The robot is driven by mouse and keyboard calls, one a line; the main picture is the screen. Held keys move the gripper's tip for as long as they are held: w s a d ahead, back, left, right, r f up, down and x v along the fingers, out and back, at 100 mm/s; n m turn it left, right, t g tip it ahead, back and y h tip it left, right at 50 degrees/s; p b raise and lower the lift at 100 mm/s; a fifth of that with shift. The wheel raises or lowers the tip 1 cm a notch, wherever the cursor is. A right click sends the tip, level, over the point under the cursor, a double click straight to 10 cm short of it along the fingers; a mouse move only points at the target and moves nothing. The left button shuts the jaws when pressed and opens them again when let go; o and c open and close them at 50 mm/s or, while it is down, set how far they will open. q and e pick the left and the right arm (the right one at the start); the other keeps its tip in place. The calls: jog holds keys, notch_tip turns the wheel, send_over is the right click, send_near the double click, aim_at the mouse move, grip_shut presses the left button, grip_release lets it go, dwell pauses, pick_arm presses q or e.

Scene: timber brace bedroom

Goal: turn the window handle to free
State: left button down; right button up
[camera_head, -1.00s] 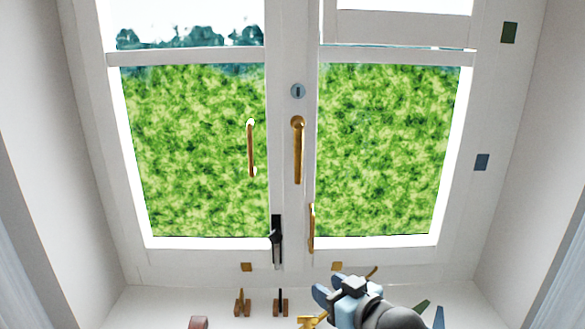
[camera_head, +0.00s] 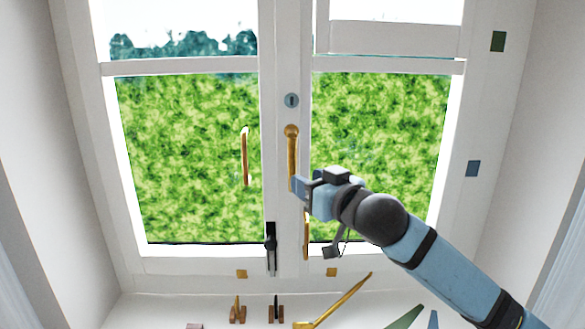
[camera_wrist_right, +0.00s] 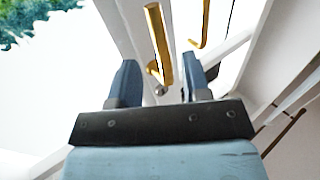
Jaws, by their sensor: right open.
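The gold window handle (camera_head: 291,160) hangs straight down on the white middle post, below a round blue-grey lock plate (camera_head: 292,100). My right gripper (camera_head: 299,188) is at its lower end, coming from the lower right. In the right wrist view the jaws (camera_wrist_right: 160,78) are open, with a gold bar (camera_wrist_right: 157,40) showing between the two blue fingers. I cannot tell whether it touches either finger. My left gripper is not in view.
A black bolt (camera_head: 271,245) is low on the post. On the sill lie a long gold bar (camera_head: 345,298), small wooden blocks with upright pegs (camera_head: 237,313) and a green wedge (camera_head: 404,318). Small gold plates (camera_head: 241,273) sit on the lower frame.

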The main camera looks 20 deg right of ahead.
aim_at(292, 162)
jog(key=p+x, duration=0.1)
jog(key=x, duration=0.4)
jog(key=shift+w+a, duration=0.15)
jog(key=shift+w, duration=0.2)
grip_shut()
